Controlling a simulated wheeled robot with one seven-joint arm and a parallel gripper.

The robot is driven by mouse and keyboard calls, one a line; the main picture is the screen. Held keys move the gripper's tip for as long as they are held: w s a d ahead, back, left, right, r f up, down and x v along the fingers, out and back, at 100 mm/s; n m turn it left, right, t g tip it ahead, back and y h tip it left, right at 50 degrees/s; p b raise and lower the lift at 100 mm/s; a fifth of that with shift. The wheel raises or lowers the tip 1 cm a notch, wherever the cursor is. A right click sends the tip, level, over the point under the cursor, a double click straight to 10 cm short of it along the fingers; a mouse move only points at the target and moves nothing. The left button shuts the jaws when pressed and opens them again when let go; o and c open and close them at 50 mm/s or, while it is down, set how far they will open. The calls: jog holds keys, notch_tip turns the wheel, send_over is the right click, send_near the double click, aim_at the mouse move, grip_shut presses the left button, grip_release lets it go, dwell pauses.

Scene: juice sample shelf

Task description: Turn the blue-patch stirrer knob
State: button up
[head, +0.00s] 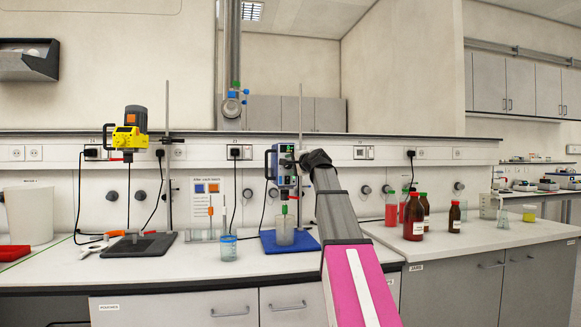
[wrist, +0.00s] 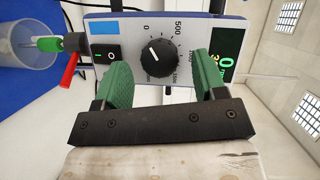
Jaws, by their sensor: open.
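The blue-bodied stirrer (head: 284,168) hangs on a stand above a blue base, with a beaker (head: 285,229) under it. In the wrist view its light panel carries a blue patch (wrist: 103,27) and a round black knob (wrist: 161,58) with a white pointer line, directed up and left near the 0 mark. My gripper (head: 304,160) is at the stirrer's front, at panel height. In the wrist view the gripper (wrist: 164,76) is open, its green fingers either side of the knob in the picture with gaps. The fingers look short of the knob; the exact depth is unclear.
Beside the knob are a black rocker switch (wrist: 106,54) and a green-digit display (wrist: 230,55). A yellow stirrer (head: 130,138) stands at left. Brown bottles (head: 414,217) stand to the right.

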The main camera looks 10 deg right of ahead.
jog(key=v, duration=1)
jog(key=shift+w, duration=0.1)
